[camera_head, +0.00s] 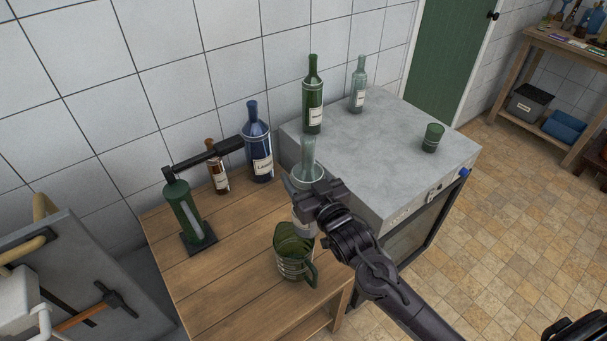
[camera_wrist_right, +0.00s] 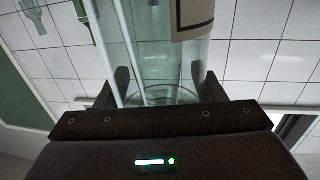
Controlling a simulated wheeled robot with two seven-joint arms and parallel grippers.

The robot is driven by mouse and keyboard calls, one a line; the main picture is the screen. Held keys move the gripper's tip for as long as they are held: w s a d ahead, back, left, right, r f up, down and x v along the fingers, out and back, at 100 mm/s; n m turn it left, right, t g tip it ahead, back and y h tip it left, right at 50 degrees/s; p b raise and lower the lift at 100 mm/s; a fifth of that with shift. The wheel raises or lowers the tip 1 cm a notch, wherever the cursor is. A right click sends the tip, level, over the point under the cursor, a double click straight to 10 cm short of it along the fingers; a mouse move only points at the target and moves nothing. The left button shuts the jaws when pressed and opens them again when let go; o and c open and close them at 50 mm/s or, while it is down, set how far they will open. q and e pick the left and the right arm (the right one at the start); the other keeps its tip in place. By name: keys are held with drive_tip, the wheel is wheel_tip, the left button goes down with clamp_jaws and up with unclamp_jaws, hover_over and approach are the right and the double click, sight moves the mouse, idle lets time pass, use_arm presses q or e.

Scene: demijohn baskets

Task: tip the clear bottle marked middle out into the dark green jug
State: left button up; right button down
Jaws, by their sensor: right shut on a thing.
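My right gripper (camera_head: 318,191) is shut on a clear bottle (camera_head: 308,150) in the head view. The bottle stands about upright, its neck up, just behind the dark green jug. In the right wrist view the clear bottle (camera_wrist_right: 160,55) fills the space between the fingers, and part of a tan label shows; its writing cannot be read. The dark green jug (camera_head: 294,262) stands on the wooden table with its handle to the right. The gripper is above and behind the jug. My left gripper is not in view.
A lever corker (camera_head: 184,215), a brown bottle (camera_head: 217,172) and a blue bottle (camera_head: 258,150) stand on the wooden table (camera_head: 215,290). On the grey-topped cabinet (camera_head: 385,140) are a green bottle (camera_head: 313,105), another clear bottle (camera_head: 358,88) and a green cup (camera_head: 432,138).

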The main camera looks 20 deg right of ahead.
drive_tip(key=w+d+f+n+b, duration=0.2)
drive_tip(key=d+f+n+b, duration=0.8)
drive_tip(key=f+n+b, duration=0.4)
drive_tip(key=n+b, duration=0.3)
drive_tip(key=shift+d+f+b, duration=0.15)
drive_tip(key=shift+d+b, duration=0.15)
drive_tip(key=shift+b, duration=0.05)
idle(0.8)
drive_tip(key=shift+a+f+n+b, duration=0.1)
drive_tip(key=shift+f+n+b, duration=0.5)
drive_tip(key=shift+f+b, duration=0.15)
